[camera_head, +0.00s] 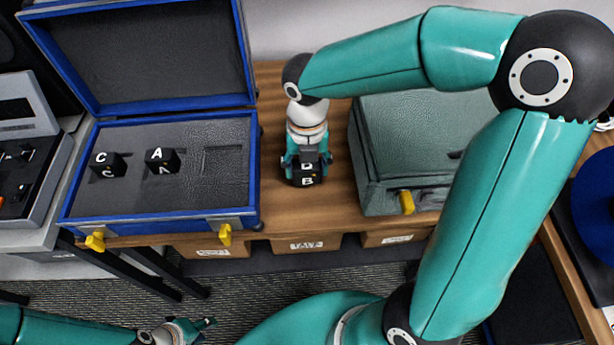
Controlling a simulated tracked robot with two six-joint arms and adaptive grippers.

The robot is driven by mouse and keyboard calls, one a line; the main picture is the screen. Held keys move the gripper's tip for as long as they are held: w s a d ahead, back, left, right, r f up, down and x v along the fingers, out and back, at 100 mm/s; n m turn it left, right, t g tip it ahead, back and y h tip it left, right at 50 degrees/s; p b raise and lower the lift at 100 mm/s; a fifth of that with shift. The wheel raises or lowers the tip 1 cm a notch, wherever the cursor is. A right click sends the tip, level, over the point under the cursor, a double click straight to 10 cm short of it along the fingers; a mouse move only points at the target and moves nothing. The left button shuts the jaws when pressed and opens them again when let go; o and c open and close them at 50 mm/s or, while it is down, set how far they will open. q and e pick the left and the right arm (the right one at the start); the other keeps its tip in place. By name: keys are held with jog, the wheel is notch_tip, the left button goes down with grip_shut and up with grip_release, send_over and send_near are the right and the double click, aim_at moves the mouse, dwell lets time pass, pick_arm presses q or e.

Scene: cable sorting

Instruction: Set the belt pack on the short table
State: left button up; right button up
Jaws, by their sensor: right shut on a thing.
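A black belt pack (303,181) with white letters, B on its front and what looks like D on top, is in my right gripper (306,166). The gripper points down and is shut on it, over the wooden table (268,190) between two cases. I cannot tell whether the pack touches the wood. Two more black belt packs, one marked C (108,165) and one marked A (162,160), sit in the foam of the open blue case (254,180). My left gripper (204,324) is low at the bottom edge, away from the table; its finger opening is unclear.
A closed grey-green case (385,193) stands right of the held pack, partly behind my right arm. The blue case has an empty foam slot (223,161). Cardboard boxes (306,243) sit below the tabletop. Grey equipment (35,165) stands at left, a blue disc (596,205) at right.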

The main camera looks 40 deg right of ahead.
aim_at(307, 179)
jog(key=shift+f+b, duration=0.3)
jog(key=shift+f, duration=1.85)
jog(key=shift+f, duration=0.2)
jog(key=o, duration=1.3)
jog(key=shift+r, duration=0.15)
notch_tip(307, 179, up, 12)
jog(key=shift+r+p, duration=0.1)
jog(key=shift+p, duration=0.65)
